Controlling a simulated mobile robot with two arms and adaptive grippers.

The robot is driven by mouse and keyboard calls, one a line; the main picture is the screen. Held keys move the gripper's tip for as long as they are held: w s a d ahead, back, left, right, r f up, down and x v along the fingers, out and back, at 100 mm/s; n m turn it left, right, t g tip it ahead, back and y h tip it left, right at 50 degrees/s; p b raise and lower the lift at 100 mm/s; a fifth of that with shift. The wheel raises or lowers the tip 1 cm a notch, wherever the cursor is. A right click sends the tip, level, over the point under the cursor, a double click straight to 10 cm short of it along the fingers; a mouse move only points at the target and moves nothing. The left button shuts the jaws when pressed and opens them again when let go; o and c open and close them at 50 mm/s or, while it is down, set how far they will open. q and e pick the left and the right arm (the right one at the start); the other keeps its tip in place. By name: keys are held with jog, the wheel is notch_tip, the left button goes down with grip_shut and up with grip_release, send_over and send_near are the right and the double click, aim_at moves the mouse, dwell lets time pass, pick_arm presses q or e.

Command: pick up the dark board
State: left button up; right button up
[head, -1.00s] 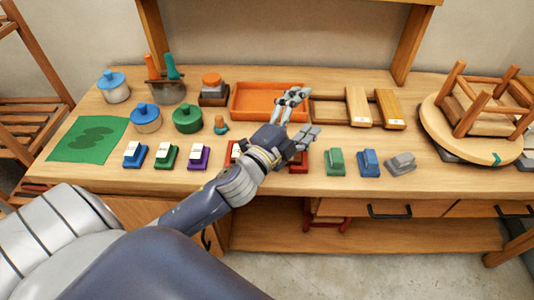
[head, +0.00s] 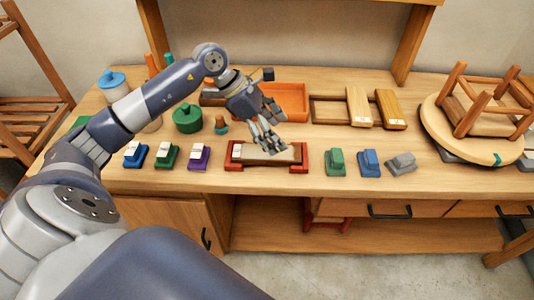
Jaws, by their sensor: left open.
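A dark brownish board (head: 262,157) lies lengthwise in a red holder (head: 304,160) near the front of the workbench, between the coloured blocks. A small white tag shows at its left end. My left gripper (head: 284,146) is open, with its fingers pointing down over the right half of the board. The fingers cover part of the board's back edge, and I cannot tell whether they touch it. My right gripper is not in view.
An orange tray (head: 291,97) stands behind the gripper. Coloured blocks such as the purple one (head: 198,157) and the green one (head: 335,161) flank the holder. A green lidded pot (head: 187,118) and an upturned stool (head: 470,125) also stand on the bench.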

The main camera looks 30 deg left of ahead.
pick_arm(q)
jog(key=s+a+g+y, duration=0.1)
jog(key=a+y, duration=0.2)
jog(key=a, duration=0.4)
jog(key=p, duration=0.1)
send_over(265, 152)
jog(key=s+a, duration=0.1)
notch_tip(265, 152, down, 5)
jog(key=shift+s+a+f, duration=0.1)
jog(key=shift+s+a, duration=0.05)
jog(key=shift+w+f+p, duration=0.2)
jog(key=shift+f+p, duration=0.3)
jog(key=shift+p, duration=0.2)
jog(key=p+x, duration=0.1)
jog(key=x, duration=0.2)
jog(key=shift+w+f, duration=0.15)
jog(key=shift+f, duration=0.5)
jog(key=c, duration=1.3)
